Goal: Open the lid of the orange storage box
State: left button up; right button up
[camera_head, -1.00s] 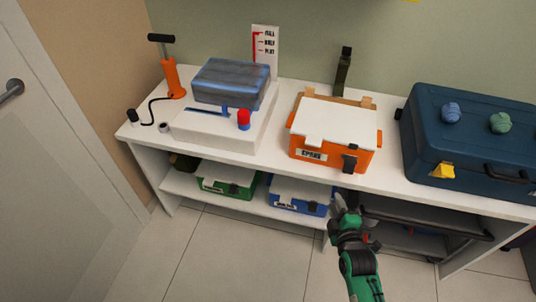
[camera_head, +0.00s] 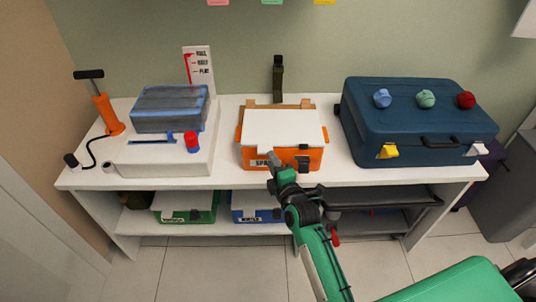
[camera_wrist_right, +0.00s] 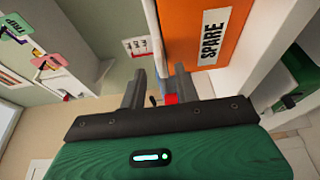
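The orange storage box (camera_head: 312,157) stands on the middle of the white bench top, its white lid (camera_head: 285,128) lying shut. A dark latch (camera_head: 303,163) is on its front, right of the "SPARE" label, which my right arm partly covers. My right gripper (camera_head: 273,160) is in front of the box's front face, near the label. In the right wrist view, the gripper (camera_wrist_right: 160,82) has its two fingers apart with nothing held. The orange front (camera_wrist_right: 195,25) is just beyond the fingers there; I cannot tell whether they touch it. My left gripper is not in view.
A dark blue case (camera_head: 415,125) with coloured knobs stands to the right. A white platform (camera_head: 165,158) with a grey-blue block and red button stands to the left, beside an orange pump (camera_head: 107,113). Green and blue boxes sit on the lower shelf.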

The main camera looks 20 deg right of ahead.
jog(key=shift+w+a, duration=0.2)
jog(key=shift+w, duration=2.05)
jog(key=shift+s+a, duration=0.1)
jog(key=shift+s, duration=0.05)
grip_shut()
